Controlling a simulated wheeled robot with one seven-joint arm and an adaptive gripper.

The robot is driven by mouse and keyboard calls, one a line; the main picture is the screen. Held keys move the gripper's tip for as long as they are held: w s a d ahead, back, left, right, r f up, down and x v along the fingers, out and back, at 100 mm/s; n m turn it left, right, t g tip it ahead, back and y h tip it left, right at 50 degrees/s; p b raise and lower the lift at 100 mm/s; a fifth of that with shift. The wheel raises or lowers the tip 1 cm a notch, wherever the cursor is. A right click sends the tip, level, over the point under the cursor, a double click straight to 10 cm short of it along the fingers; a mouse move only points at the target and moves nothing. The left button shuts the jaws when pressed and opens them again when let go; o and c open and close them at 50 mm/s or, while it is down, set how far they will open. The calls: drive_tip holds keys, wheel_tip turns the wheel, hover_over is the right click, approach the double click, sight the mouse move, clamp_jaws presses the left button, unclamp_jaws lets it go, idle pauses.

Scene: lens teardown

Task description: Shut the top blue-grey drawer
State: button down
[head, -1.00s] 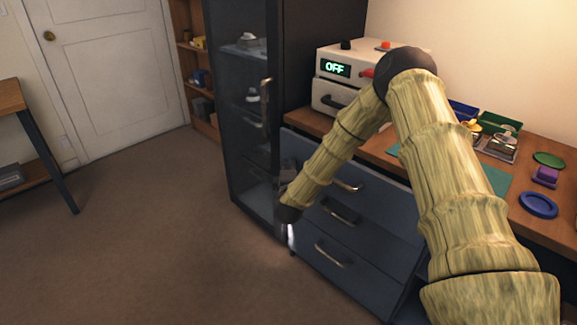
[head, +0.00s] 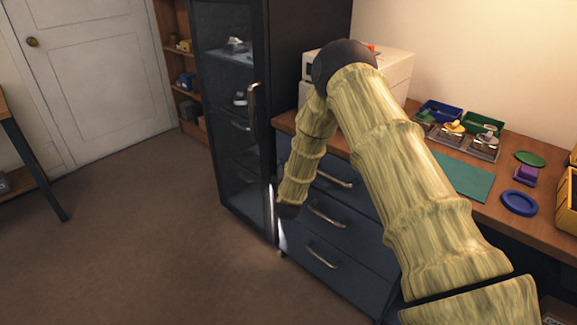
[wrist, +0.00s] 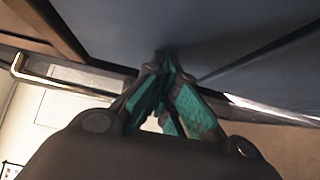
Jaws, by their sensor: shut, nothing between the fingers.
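The blue-grey drawer unit stands under the wooden desk, with three stacked drawers. The top drawer (head: 355,196) has a silver bar handle (head: 335,180) and looks about flush with the drawers below, though my arm covers part of it and a small gap cannot be ruled out. My gripper (wrist: 168,100) is shut and empty, its teal-padded fingers close to a blue-grey surface in the wrist view; contact cannot be told. In the head view its dark end hangs at the left side of the drawer fronts, with the fingers mostly hidden.
A dark glass-door cabinet (head: 232,120) with a tall handle stands directly left of the drawers. The middle drawer (head: 345,232) and bottom drawer (head: 340,275) look shut. The desk (head: 480,208) carries trays, a teal mat and small parts. Open floor lies at front left.

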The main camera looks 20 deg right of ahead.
drive_tip(key=shift+w+d+r, duration=0.25)
drive_tip(key=shift+d+r, duration=0.05)
drive_tip(key=shift+r, duration=0.1)
drive_tip(key=w+a+v, duration=0.1)
drive_tip(key=a+v, duration=0.2)
drive_tip(key=v, duration=1)
drive_tip(key=s+a+f+m+g+y, duration=0.15)
drive_tip(key=s+f+m+g, duration=0.4)
drive_tip(key=s+f, duration=0.85)
drive_tip(key=s+f+m+g+y, duration=0.35)
drive_tip(key=s+f+g, duration=0.25)
drive_tip(key=s+f, duration=0.85)
drive_tip(key=s+a+r+m+g, duration=0.15)
drive_tip(key=s+m+g, duration=0.45)
drive_tip(key=s, duration=1.7)
wheel_tip(320, 180, up, 13)
drive_tip(key=p, duration=1.3)
drive_tip(key=shift+s+y, duration=0.25)
drive_tip(key=shift+y, duration=0.05)
